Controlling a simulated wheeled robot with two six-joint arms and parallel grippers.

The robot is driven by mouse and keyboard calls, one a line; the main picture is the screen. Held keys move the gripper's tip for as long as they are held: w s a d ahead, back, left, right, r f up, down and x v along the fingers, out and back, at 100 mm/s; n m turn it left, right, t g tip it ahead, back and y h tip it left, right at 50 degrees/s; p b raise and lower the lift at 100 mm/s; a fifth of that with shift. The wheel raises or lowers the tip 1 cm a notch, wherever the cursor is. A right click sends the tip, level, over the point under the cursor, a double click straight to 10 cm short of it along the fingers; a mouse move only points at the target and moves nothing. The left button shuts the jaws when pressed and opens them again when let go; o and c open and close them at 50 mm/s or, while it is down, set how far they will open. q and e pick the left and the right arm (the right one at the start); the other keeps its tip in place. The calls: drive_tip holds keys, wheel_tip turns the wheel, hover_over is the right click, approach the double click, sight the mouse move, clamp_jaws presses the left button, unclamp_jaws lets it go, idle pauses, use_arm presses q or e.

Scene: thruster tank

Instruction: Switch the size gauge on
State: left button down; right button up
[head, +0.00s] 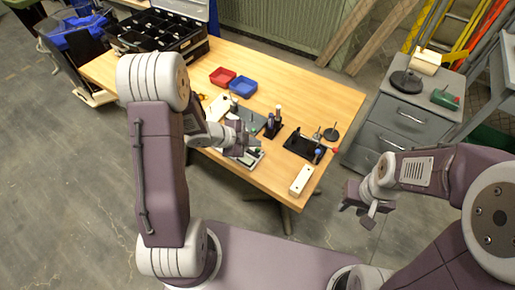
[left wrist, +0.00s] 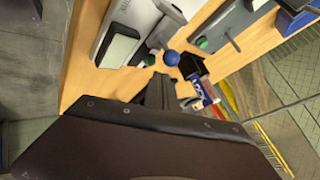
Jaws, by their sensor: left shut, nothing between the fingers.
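A pale device with a blank grey-green display (left wrist: 119,48) lies near the table's front edge; I take it for the size gauge. In the head view the device (head: 250,160) is partly hidden under my left gripper (head: 242,144). In the left wrist view a green button (left wrist: 151,59) shows at the device's edge. My left gripper (left wrist: 158,85) is shut and empty, its tips close to the button; I cannot tell whether they touch. My right gripper (head: 356,211) hangs open and empty, off the table's right front side.
A blue ball-topped part (left wrist: 171,57) stands close beside my left fingertips. On the table (head: 320,95) are red (head: 222,76) and blue bins (head: 243,86), a black tray (head: 305,146) and a white block (head: 301,180). A grey drawer cabinet (head: 405,120) stands to the right.

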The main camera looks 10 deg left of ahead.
sight(255, 152)
idle(0.3)
use_arm(q)
drive_tip(key=shift+f+b, duration=0.3)
drive_tip(key=shift+f, duration=0.15)
drive_tip(key=shift+f, duration=0.25)
drive_tip(key=shift+r, duration=0.1)
idle(0.3)
drive_tip(key=shift+r+p, duration=0.6)
drive_tip(key=shift+r, duration=0.05)
wheel_tip(255, 152, up, 6)
drive_tip(key=p, duration=0.6)
drive_tip(key=shift+d, duration=0.1)
